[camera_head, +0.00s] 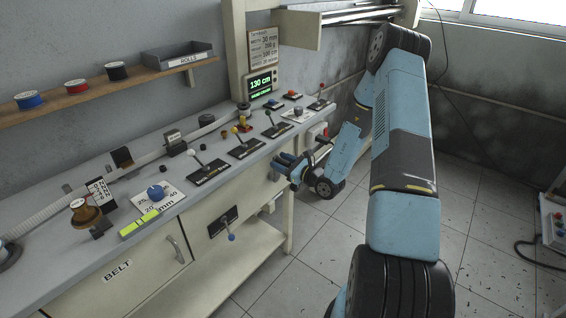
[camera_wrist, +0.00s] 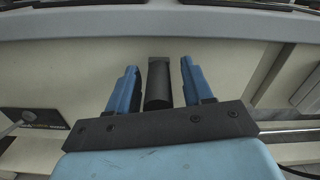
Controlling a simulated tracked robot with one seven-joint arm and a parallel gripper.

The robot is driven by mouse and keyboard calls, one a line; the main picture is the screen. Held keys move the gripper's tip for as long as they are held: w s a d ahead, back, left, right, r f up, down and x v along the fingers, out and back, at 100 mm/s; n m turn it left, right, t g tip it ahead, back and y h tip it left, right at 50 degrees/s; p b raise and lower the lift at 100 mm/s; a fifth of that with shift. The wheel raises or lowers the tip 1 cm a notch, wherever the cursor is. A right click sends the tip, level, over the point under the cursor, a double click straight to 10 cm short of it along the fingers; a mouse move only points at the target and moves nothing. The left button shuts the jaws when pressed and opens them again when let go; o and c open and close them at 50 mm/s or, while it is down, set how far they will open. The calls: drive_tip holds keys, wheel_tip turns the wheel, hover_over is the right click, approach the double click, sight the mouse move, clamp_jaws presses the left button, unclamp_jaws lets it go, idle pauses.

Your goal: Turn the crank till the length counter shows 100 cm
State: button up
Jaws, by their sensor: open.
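The length counter (camera_head: 261,84) is a dark panel with green digits that reads 130 cm. My gripper (camera_head: 286,162) is at the front side of the bench, below its top edge. In the wrist view, my gripper (camera_wrist: 159,72) is open, with one blue finger on each side of a dark upright cylinder (camera_wrist: 158,86), which looks like the crank's grip. Gaps show between the cylinder and both fingers. The rest of the crank is hidden by my gripper and cannot be made out in the head view.
A row of levers, one a yellow lever (camera_head: 243,124), stands on the bench top (camera_head: 225,143) above. A blue-knobbed lever (camera_head: 231,237) sticks out of the cabinet front to the left. A card (camera_head: 263,48) listing 100 cm hangs above the counter.

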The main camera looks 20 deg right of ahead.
drive_tip(key=shift+w+a, duration=0.1)
drive_tip(key=shift+w, duration=0.05)
clamp_jaws()
idle(0.4)
drive_tip(key=shift+d, duration=0.2)
